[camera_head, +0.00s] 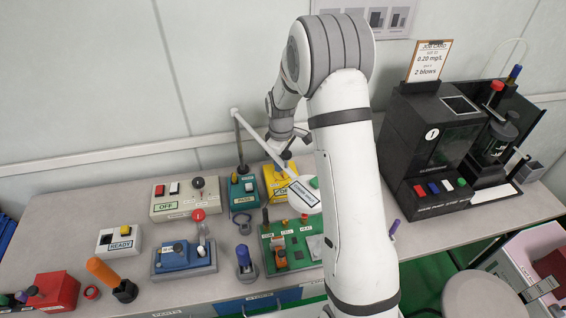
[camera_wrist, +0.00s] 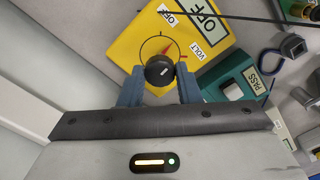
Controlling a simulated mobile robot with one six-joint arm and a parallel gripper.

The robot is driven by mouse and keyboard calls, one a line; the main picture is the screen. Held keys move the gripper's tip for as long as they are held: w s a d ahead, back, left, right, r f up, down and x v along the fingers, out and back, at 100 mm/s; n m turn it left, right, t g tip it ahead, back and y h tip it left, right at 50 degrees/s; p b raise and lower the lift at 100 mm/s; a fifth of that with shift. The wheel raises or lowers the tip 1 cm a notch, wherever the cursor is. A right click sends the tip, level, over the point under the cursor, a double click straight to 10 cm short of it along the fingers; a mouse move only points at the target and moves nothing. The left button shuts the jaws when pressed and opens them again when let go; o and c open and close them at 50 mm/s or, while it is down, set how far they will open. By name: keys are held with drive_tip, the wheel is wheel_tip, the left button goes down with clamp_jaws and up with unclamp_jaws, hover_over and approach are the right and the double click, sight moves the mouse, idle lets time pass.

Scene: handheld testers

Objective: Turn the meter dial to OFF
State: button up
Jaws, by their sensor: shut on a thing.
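The yellow meter (camera_head: 281,182) stands at the back of the bench in the head view, partly hidden by my arm and a lamp. In the wrist view the meter (camera_wrist: 140,40) fills the upper middle. Its black round dial (camera_wrist: 158,72) has a white line on its face and a thin ring around it. A red mark lies above right of the dial. The meter's screen (camera_wrist: 207,17) reads OFF. An OFF label and a VOLT label sit beside the dial. My gripper (camera_wrist: 160,76) is shut on the dial, one blue finger on each side.
A teal PASS tester (camera_wrist: 232,85) stands close right of the meter. A thin lamp arm (camera_head: 258,142) crosses near my wrist. Several other testers, including a green board (camera_head: 290,262), crowd the bench. A black machine (camera_head: 430,150) stands at the right.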

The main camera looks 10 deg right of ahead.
drive_tip(key=n+b, duration=0.1)
drive_tip(key=n, duration=0.2)
drive_tip(key=shift+f+n, duration=0.1)
drive_tip(key=shift+n, duration=0.2)
drive_tip(key=shift+n+b, duration=0.5)
drive_tip(key=shift+n, duration=1.4)
drive_tip(key=o, duration=1)
drive_tip(key=shift+c, duration=0.2)
drive_tip(key=shift+r, duration=4)
